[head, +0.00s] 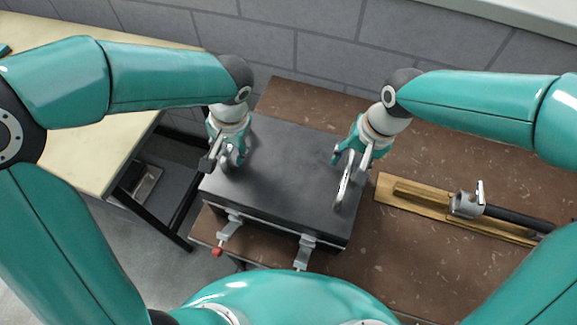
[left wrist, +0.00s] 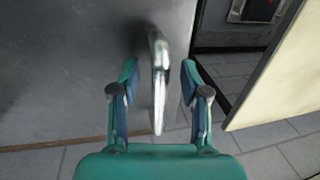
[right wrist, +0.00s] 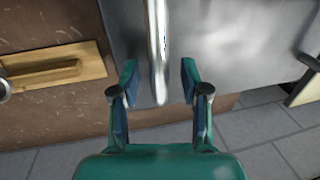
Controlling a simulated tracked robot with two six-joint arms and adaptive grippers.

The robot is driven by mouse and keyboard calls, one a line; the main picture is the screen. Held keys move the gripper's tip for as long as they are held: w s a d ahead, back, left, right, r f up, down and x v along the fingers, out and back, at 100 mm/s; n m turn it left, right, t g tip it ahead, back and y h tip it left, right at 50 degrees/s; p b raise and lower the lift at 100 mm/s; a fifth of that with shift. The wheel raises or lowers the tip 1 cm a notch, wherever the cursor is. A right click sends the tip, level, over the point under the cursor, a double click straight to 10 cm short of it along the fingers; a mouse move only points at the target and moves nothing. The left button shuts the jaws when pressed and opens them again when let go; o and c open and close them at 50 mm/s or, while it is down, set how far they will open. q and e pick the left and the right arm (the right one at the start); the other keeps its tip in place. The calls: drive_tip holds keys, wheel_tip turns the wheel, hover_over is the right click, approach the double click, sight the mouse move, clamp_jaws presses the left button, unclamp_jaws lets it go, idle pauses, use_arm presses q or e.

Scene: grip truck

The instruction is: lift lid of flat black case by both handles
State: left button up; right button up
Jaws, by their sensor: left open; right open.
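The flat black case (head: 280,180) lies on the brown table, its lid down. Two clasps (head: 230,228) (head: 306,250) show on its near side. My left gripper (head: 231,160) is open over the lid's left side. In the left wrist view a metal handle (left wrist: 158,80) stands between the fingers of my left gripper (left wrist: 157,80), with gaps on both sides. My right gripper (head: 350,158) is open over the lid's right side. In the right wrist view the other handle (right wrist: 158,50) runs between the fingers of my right gripper (right wrist: 157,80), apart from both. The case's inside is hidden.
The brown table (head: 440,150) has free room right of the case. A wooden board (head: 405,197) with a metal clamp-like tool (head: 467,204) lies there. A pale table (head: 90,130) stands at left, across a gap. A grey block wall (head: 330,55) is behind.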

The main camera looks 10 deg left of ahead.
use_arm(q)
drive_tip(key=shift+c, duration=0.3)
use_arm(e)
drive_tip(key=shift+c, duration=0.4)
use_arm(q)
clamp_jaws()
use_arm(e)
clamp_jaws()
use_arm(q)
drive_tip(key=shift+w+r, duration=0.1)
drive_tip(key=shift+r, duration=0.05)
use_arm(e)
drive_tip(key=shift+r, duration=0.2)
